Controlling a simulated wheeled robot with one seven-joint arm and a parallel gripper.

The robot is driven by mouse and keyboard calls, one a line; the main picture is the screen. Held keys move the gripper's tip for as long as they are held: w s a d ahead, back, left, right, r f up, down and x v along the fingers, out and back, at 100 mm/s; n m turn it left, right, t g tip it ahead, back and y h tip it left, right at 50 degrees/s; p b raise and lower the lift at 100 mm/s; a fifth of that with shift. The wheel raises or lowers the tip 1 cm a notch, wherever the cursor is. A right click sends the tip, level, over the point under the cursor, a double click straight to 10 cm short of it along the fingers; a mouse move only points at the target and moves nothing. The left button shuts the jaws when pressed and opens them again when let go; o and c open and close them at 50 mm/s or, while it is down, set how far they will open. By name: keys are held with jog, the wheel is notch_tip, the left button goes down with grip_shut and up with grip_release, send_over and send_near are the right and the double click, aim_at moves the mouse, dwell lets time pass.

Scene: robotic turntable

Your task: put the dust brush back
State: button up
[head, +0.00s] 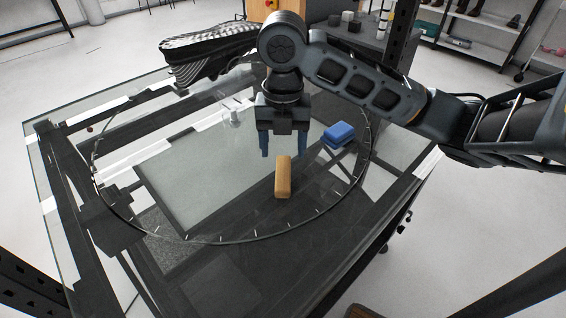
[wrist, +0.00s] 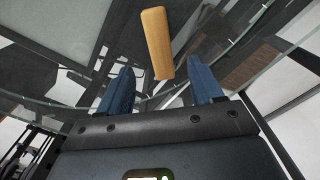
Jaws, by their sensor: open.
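A tan, wood-coloured block (head: 283,177), which looks like the dust brush, lies on the round glass turntable (head: 222,240). Any bristles are hidden. It also shows in the wrist view (wrist: 157,42), beyond the fingertips and roughly in line with the gap between them. My gripper (head: 284,149) is open and empty, its blue fingers pointing down just behind the block in the head view. In the wrist view my gripper (wrist: 160,72) shows the two fingers apart with nothing between them.
A blue block (head: 339,134) lies on the glass right of my gripper. A small clear object (head: 232,118) stands to the left. A dark ribbed object (head: 207,48) is at the far left edge. The glass left of the tan block is mostly clear. Shelves stand behind.

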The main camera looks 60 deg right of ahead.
jog(key=shift+r, duration=1.65)
